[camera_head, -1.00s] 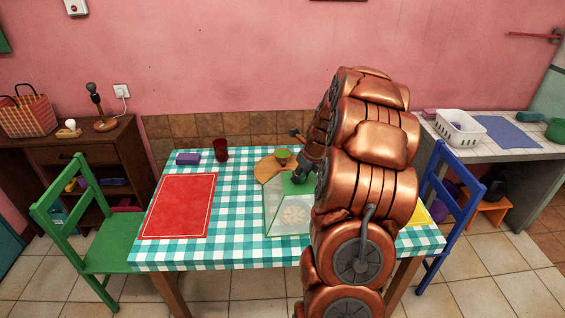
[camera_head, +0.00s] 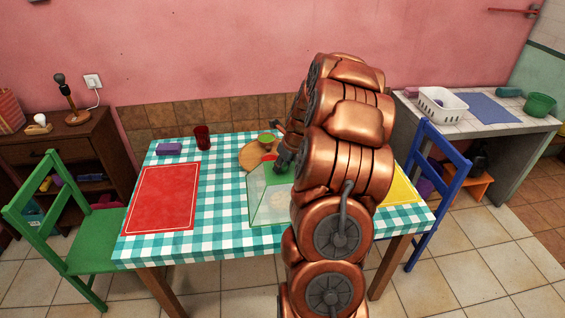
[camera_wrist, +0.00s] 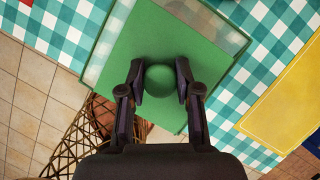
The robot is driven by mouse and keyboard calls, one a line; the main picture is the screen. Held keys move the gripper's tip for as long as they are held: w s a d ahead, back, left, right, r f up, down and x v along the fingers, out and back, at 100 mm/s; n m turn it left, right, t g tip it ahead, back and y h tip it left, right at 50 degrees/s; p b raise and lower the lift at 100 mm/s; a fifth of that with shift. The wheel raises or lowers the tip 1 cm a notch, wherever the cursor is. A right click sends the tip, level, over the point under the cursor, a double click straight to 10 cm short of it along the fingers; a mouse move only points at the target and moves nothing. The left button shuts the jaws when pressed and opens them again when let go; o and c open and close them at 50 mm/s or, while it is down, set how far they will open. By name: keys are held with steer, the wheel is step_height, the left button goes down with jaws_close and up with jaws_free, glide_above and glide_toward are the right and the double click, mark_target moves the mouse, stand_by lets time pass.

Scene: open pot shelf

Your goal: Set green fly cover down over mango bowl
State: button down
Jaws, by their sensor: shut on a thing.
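The green fly cover (camera_head: 258,203) is a see-through box with a solid green top, near the front middle of the checked table. In the wrist view its green top (camera_wrist: 155,50) and round green knob (camera_wrist: 160,80) show from above. My gripper (camera_wrist: 160,82) is shut on the knob, one finger on each side. In the head view my gripper (camera_head: 284,162) is at the cover's top, partly behind my arm. I cannot tell whether the cover touches the table. A small green bowl (camera_head: 266,139) stands on a round wooden board; its contents are unclear. I cannot make out mangoes.
The wooden board (camera_head: 250,157) is behind the cover, with something red (camera_head: 268,157) on it. A red mat (camera_head: 162,197) lies left and a yellow mat (camera_head: 398,186) right. A dark red cup (camera_head: 202,138) and purple block (camera_head: 169,149) stand at the back left. Chairs flank the table.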

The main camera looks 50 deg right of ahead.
mark_target(283, 173)
steer(key=shift+f+b, duration=0.9)
steer(key=shift+f, duration=2)
steer(key=shift+f+p, duration=0.35)
steer(key=shift+p, duration=0.05)
steer(key=c, duration=0.7)
jaws_free()
steer(key=shift+r, duration=0.1)
steer(key=v, duration=1.1)
steer(key=shift+s+r, duration=0.2)
steer(key=shift+r, duration=0.15)
